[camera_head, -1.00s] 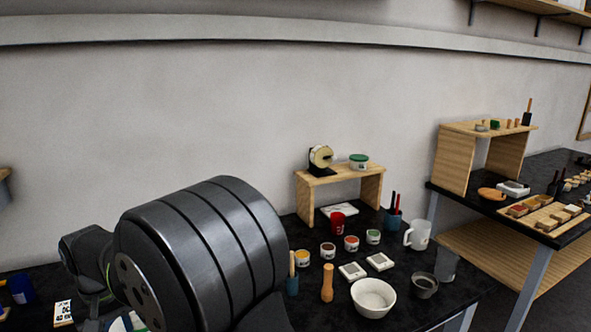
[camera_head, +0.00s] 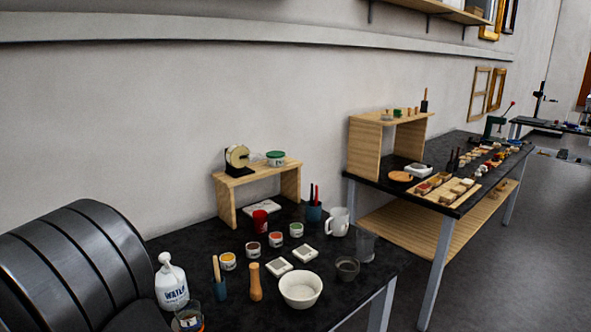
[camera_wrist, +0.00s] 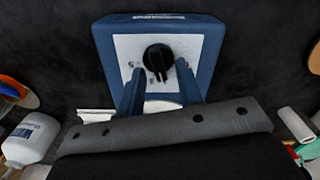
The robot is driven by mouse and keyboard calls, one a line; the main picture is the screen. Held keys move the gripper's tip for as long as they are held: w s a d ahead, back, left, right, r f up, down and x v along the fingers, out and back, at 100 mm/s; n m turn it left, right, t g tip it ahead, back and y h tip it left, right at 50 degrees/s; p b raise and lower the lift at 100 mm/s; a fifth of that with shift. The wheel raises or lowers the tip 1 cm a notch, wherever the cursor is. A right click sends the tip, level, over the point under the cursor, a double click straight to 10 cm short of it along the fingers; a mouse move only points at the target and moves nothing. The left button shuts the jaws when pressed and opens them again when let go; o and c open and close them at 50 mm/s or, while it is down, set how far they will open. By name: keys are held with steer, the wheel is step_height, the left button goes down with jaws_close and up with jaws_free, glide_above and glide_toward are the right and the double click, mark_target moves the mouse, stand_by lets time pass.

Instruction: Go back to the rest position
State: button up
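In the wrist view my gripper (camera_wrist: 160,88) has its two dark blue fingers apart, with a clear gap and nothing seen held between them. Beyond the fingers is a blue box-shaped device (camera_wrist: 103,42) with a pale front panel and a black knob. I cannot tell how far the fingertips are from its panel. In the head view my gripper is out of sight; only a thick dark link of my arm shows at the lower left.
A white water bottle (camera_head: 171,284), a wooden-handled tool (camera_head: 255,283), a white bowl (camera_head: 300,291) and paint pots stand on the dark table (camera_head: 190,238). A small wooden shelf (camera_head: 292,183) stands behind. A second table (camera_head: 425,212) is at right, with open floor beyond.

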step_height(320, 180, up, 17)
step_height(320, 180, down, 18)
steer(key=shift+r, duration=0.2)
steer(key=shift+r+n, duration=0.2)
steer(key=shift+n, duration=0.2)
steer(key=n, duration=0.4)
steer(key=shift+s+n, duration=0.15)
steer(key=shift+n, duration=0.25)
steer(key=n, duration=0.6)
steer(key=shift+s, duration=0.2)
steer(key=shift+r, duration=2.5)
step_height(320, 180, up, 12)
steer(key=m, duration=0.9)
steer(key=f, duration=1.7)
steer(key=shift+w, duration=0.25)
